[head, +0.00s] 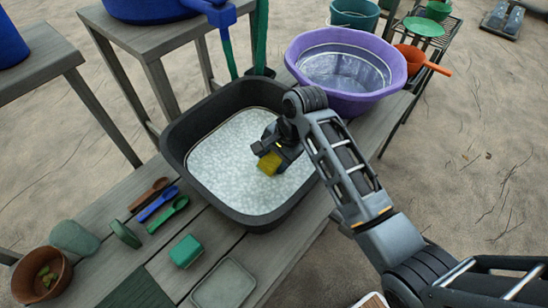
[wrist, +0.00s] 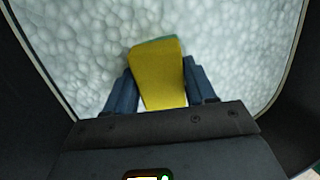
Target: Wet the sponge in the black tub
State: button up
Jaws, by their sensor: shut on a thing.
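The black tub (head: 176,140) stands on the wooden bench and is filled with pale, foamy-looking water (head: 222,166). My gripper (head: 276,154) is over the right part of the tub, inside its rim. It is shut on the yellow sponge (head: 269,163), which has a green layer at its far end. In the wrist view the sponge (wrist: 158,80) sits between the two blue-grey fingers (wrist: 158,88), with the white foam behind it. I cannot tell whether the sponge touches the foam.
A purple basin (head: 300,72) of water stands behind the tub. Green-blue block (head: 186,251), several spoons (head: 157,203), a brown pot (head: 40,275) and a pale green dish (head: 224,284) lie in front and left. An orange scoop (head: 418,59) is at back right.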

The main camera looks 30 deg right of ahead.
notch_tip(320, 180, up, 2)
jog(key=shift+r+p, duration=0.25)
jog(key=shift+p, duration=0.65)
notch_tip(320, 180, up, 13)
jog(key=shift+r, duration=0.15)
dwell(0.7)
